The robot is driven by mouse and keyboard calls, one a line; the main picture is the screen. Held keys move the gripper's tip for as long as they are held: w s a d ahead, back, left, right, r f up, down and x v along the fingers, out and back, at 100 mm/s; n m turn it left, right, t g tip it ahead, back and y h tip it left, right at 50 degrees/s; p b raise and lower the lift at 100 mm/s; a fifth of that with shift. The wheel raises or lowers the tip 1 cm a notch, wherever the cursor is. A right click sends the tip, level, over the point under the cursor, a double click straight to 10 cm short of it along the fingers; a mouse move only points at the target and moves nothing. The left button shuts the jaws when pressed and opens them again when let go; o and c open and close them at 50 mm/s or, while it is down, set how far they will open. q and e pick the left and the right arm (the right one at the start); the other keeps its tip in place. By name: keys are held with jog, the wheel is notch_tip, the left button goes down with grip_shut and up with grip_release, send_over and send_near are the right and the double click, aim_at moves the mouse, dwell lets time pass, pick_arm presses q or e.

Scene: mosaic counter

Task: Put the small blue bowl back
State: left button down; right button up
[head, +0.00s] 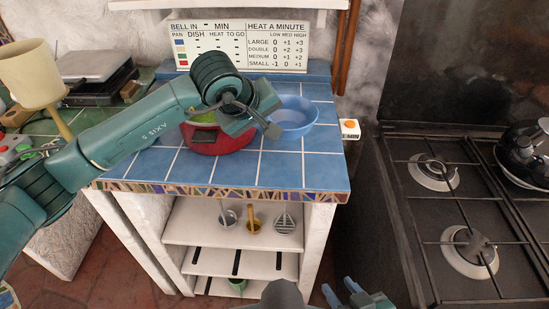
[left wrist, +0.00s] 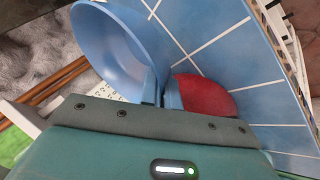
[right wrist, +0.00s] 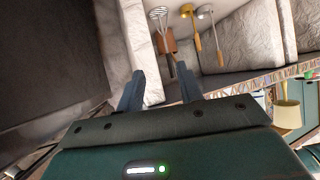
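The small blue bowl (head: 293,117) is at the right of the blue-tiled counter top (head: 270,172), and it looms large in the left wrist view (left wrist: 115,45). My left gripper (head: 268,122) is at the bowl's left side. Its fingers (left wrist: 162,90) are close together with the bowl's rim between them. I cannot tell whether the bowl touches the tiles. My right gripper (head: 358,296) is low in front of the counter, with its fingers (right wrist: 160,88) apart and nothing between them.
A red bowl (head: 232,140) with something green in it stands just left of the blue bowl, partly behind my left arm. A sign (head: 240,47) stands at the back. A small white timer (head: 350,129) is right of the counter, beside the stove (head: 450,200). Utensils hang below.

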pick_arm(q)
notch_tip(320, 180, down, 8)
jog(key=shift+r+p, duration=0.2)
jog(key=shift+p, duration=0.4)
jog(key=shift+f, duration=0.25)
jog(key=c, duration=1.6)
grip_release()
jog(key=shift+c, duration=0.2)
pick_arm(e)
jog(key=shift+d+r, duration=0.15)
jog(key=shift+r, duration=0.1)
jog(key=shift+r, duration=0.1)
